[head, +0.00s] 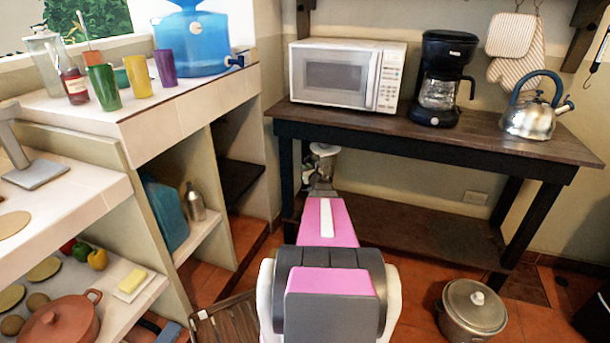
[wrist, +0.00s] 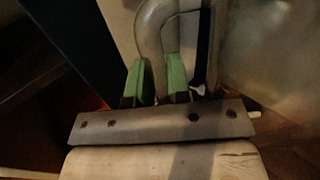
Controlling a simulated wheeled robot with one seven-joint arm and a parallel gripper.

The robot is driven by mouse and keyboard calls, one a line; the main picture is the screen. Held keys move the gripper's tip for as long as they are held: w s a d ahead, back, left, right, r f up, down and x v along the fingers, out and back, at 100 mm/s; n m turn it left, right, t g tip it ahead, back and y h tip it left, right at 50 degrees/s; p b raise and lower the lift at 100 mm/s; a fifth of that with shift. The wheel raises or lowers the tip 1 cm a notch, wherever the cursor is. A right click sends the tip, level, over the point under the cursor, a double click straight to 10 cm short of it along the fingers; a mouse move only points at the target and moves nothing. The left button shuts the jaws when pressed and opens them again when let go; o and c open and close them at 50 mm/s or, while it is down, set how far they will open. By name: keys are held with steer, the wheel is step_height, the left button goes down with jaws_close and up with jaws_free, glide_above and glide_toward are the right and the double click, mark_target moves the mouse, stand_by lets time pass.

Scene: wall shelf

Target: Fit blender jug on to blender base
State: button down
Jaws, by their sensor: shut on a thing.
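My gripper (head: 322,186) is at the far end of my pink arm, in front of the dark table's open underside. In the wrist view its green fingertips (wrist: 157,82) are shut on a grey curved handle (wrist: 152,35). The handle belongs to what looks like the blender jug; its cloudy side (wrist: 275,55) fills the right of the wrist view. In the head view the jug (head: 325,152) shows small and pale just beyond the gripper, below the table top's edge. My arm hides part of it. I cannot make out the blender base in either view.
The dark wooden table (head: 450,130) carries a microwave (head: 335,75), a coffee maker (head: 440,80) and a kettle (head: 530,118). A tiled counter (head: 190,105) with cups and a blue water jug (head: 190,42) stands left. A lidded pot (head: 470,310) is on the floor.

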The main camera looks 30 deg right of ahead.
steer(key=shift+w+f, duration=0.3)
steer(key=shift+f, duration=0.55)
steer(key=shift+w+f, duration=0.25)
steer(key=shift+f, duration=0.7)
steer(key=c, duration=1.1)
jaws_free()
